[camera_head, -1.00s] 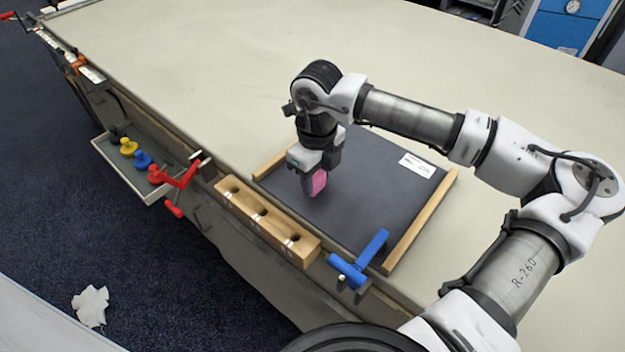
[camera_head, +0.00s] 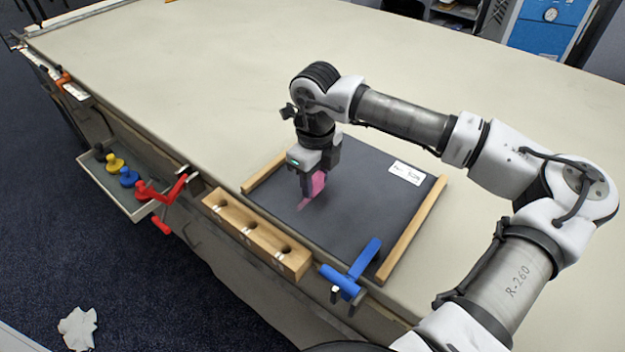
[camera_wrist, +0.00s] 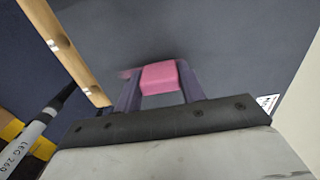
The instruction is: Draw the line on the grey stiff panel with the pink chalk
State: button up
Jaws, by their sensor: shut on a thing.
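The grey stiff panel (camera_head: 365,190) lies on the table between two wooden strips. My gripper (camera_head: 313,187) is shut on the pink chalk (camera_head: 319,182) above the panel's left half. The chalk's lower end is at or very near the surface; exact contact cannot be told.
Wooden strips (camera_head: 412,230) flank the panel. A white label (camera_head: 406,173) is at its far right corner. A wooden block with holes (camera_head: 257,236) and a blue clamp (camera_head: 350,275) line the near edge. A tray (camera_head: 130,207) with coloured knobs hangs left. The far table is clear.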

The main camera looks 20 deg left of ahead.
aim_at(346, 161)
jog(key=shift+w+d, duration=0.35)
jog(key=shift+w, duration=0.45)
jog(key=shift+w, duration=0.1)
jog(key=shift+w+d+b, duration=0.3)
jog(key=shift+w+b, duration=0.15)
jog(key=shift+w, duration=0.4)
jog(key=shift+w+d+b, duration=0.15)
jog(key=shift+w+d, duration=0.1)
jog(key=shift+w, duration=0.4)
jog(key=shift+w+d+b, duration=0.1)
jog(key=shift+w+d, duration=0.1)
jog(key=shift+w, duration=0.4)
jog(key=shift+w+d+b, duration=0.15)
jog(key=shift+w+d, duration=0.1)
jog(key=shift+w, duration=0.4)
jog(key=shift+w+d, duration=0.25)
jog(key=shift+w, duration=0.4)
jog(key=shift+w+d, duration=0.2)
jog(key=shift+w, duration=0.4)
jog(key=shift+w+d, duration=0.25)
jog(key=shift+w, duration=0.4)
jog(key=shift+s+b, duration=0.1)
jog(key=shift+b, duration=0.2)
